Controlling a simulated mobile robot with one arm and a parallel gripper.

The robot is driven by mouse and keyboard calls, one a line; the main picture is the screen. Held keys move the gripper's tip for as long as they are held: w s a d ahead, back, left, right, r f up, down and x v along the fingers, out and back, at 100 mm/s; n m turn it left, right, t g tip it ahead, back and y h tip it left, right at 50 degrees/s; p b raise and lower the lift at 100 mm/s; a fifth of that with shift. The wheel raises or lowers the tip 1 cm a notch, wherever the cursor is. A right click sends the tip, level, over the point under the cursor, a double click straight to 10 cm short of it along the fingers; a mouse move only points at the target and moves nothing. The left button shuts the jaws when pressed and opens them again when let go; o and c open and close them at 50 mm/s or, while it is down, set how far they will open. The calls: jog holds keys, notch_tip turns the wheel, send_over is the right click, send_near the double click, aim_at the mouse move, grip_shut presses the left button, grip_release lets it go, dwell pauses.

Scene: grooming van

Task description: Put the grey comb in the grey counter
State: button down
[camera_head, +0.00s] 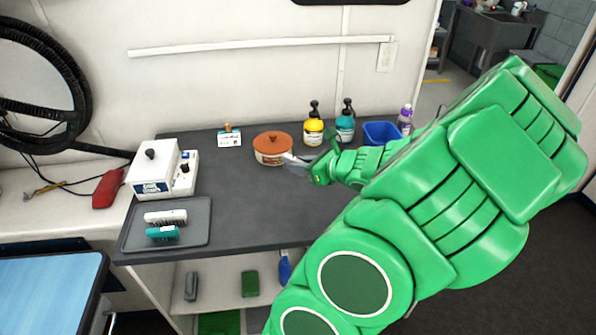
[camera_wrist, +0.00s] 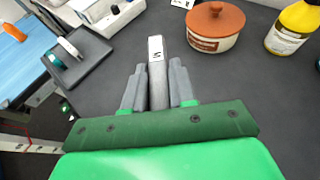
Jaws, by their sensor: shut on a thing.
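My gripper (camera_head: 316,170) is over the grey counter (camera_head: 255,205), just right of the terracotta-lidded pot. In the wrist view my gripper (camera_wrist: 159,72) is shut on a slim grey thing with a pale, marked end, which I take to be the grey comb (camera_wrist: 157,50). It points forward between the two grey fingers. In the head view the comb (camera_head: 297,164) shows as a small pale piece near the pot. Its rear part is hidden between the fingers. I cannot tell whether it touches the counter (camera_wrist: 235,85).
The lidded pot (camera_head: 270,149) is close by. Pump bottles (camera_head: 313,130) and a blue bin (camera_head: 381,132) stand at the back right. A tray (camera_head: 196,234) with brushes and a white machine (camera_head: 153,170) are on the left. The counter's middle is clear.

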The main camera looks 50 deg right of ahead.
aim_at(299, 180)
jog(key=w+d+f, duration=0.2)
jog(key=d+f, duration=0.1)
jog(key=w+d+f, duration=0.3)
jog(key=shift+w+d+f, duration=0.2)
jog(key=shift+w+d, duration=0.05)
jog(key=shift+w+d+f, duration=0.25)
jog(key=shift+d+f, duration=0.1)
jog(key=shift+f, duration=0.1)
jog(key=shift+w+d+f, duration=0.25)
jog(key=shift+d+f, duration=0.05)
jog(key=shift+f, duration=1.75)
jog(key=c, duration=0.9)
grip_release()
jog(key=shift+f, duration=0.1)
